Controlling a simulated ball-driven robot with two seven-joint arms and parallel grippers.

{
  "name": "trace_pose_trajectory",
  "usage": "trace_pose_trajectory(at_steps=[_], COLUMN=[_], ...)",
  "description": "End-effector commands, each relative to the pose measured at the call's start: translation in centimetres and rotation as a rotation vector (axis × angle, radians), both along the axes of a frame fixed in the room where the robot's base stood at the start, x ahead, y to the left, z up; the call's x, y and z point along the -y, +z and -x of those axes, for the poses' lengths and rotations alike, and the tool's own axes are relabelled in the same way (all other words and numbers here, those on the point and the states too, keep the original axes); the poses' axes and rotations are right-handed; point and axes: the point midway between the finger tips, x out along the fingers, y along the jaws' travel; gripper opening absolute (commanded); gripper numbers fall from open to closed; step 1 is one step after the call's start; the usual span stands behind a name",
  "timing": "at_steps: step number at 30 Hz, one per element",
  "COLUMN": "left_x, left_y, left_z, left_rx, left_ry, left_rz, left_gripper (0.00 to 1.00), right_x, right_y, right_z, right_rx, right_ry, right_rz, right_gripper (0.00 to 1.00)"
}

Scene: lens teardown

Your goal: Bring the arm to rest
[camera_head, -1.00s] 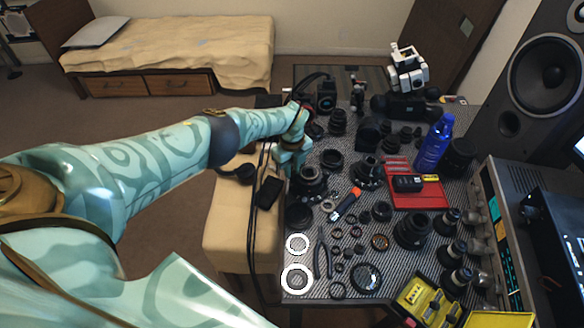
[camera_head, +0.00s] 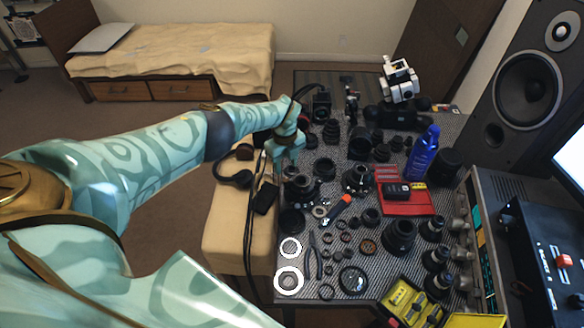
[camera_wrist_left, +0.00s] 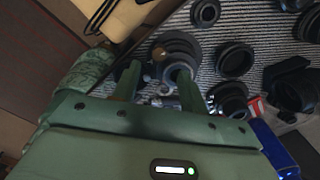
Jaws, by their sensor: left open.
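My left arm reaches in from the left in the head view. Its pale green gripper (camera_head: 284,162) is over the left edge of the workbench (camera_head: 352,215), just behind a black lens part (camera_head: 300,187). In the left wrist view the two fingers of the gripper (camera_wrist_left: 158,88) are spread apart. A round lens part (camera_wrist_left: 178,50) lies beyond and between the fingertips; whether they touch it I cannot tell. Nothing is visibly held. My right gripper is in neither view.
Lens parts crowd the bench. Open floor lies farther left.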

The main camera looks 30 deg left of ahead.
Motion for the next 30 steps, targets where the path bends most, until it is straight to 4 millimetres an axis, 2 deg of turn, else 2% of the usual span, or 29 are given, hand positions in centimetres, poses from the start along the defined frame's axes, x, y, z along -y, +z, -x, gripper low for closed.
trace_pose_trajectory(at_steps=[1, 4, 13, 22, 23, 26, 29, 30], left_x=[-0.5, -1.1, -1.2, -0.7, -0.1, 3.7, 10.8, 14.4], left_y=[1.4, 2.0, 1.8, 1.6, 1.2, -0.6, -2.9, -3.6], left_z=[0.1, 0.3, 0.4, 0.4, 0.4, 0.8, 1.7, 2.2], left_rx=[0.002, 0.001, -0.002, 0.003, 0.008, 0.044, 0.127, 0.177], left_ry=[0.003, 0.003, 0.003, -0.008, -0.020, -0.087, -0.189, -0.227], left_rz=[-0.001, -0.002, -0.002, 0.010, 0.021, 0.109, 0.273, 0.357], left_gripper=[0.43, 0.43, 0.43, 0.43, 0.43, 0.43, 0.43, 0.43], right_x=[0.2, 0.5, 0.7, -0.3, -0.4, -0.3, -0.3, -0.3], right_y=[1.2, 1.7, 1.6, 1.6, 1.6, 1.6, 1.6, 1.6], right_z=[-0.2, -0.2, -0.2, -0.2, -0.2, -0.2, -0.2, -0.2], right_rx=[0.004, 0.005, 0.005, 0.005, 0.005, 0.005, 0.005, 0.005], right_ry=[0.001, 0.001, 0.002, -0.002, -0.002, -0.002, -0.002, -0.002], right_rz=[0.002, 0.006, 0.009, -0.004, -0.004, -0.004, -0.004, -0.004], right_gripper=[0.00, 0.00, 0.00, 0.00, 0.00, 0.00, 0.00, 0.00])
